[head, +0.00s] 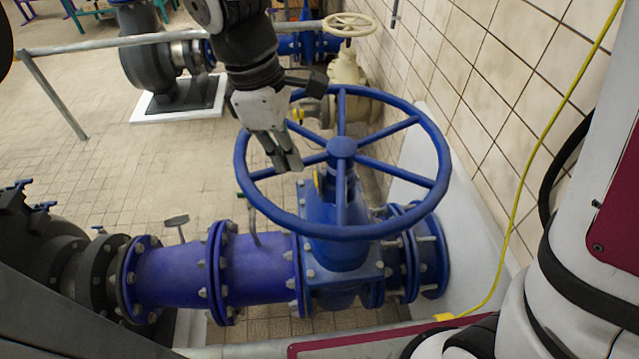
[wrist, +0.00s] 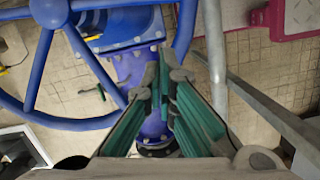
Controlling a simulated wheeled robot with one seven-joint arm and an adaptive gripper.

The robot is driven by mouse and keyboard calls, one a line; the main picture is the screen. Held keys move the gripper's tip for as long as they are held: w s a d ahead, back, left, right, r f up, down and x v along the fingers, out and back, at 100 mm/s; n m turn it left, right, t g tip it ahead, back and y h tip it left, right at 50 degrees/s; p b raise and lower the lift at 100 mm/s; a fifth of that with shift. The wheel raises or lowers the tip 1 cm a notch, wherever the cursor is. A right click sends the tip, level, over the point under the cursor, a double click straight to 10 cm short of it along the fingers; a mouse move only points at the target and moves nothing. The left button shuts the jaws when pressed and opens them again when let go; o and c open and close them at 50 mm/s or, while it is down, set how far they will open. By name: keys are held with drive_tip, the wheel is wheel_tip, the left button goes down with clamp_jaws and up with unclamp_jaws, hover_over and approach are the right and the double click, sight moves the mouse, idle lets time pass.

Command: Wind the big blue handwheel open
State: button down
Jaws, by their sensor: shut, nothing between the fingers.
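The big blue handwheel (head: 342,148) lies nearly level on top of a blue gate valve (head: 337,255) in the head view. Its spokes meet at a round hub. My gripper (head: 287,160) is over the wheel's left side, its fingers pointing down by a gap between spokes. The fingers are shut and empty. In the wrist view the wheel (wrist: 48,12) fills the upper left, and my closed fingertips (wrist: 163,72) overlap the line of its rim. I cannot tell whether they touch the rim or reach below it.
A blue flanged pipe (head: 180,272) runs left from the valve. A tiled wall (head: 520,90) and a yellow cable (head: 545,145) are on the right. Behind stands a smaller cream handwheel (head: 349,24) on a cream valve. A grey rail (head: 110,43) crosses the back. Floor is open at left.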

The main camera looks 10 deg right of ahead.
drive_tip(key=s+d+f+p, duration=0.1)
drive_tip(key=d+f, duration=0.4)
drive_tip(key=f, duration=0.6)
drive_tip(key=shift+d+f+p, duration=0.15)
drive_tip(key=shift+f+p, duration=0.05)
drive_tip(key=shift+p, duration=0.3)
drive_tip(key=shift+s, duration=0.1)
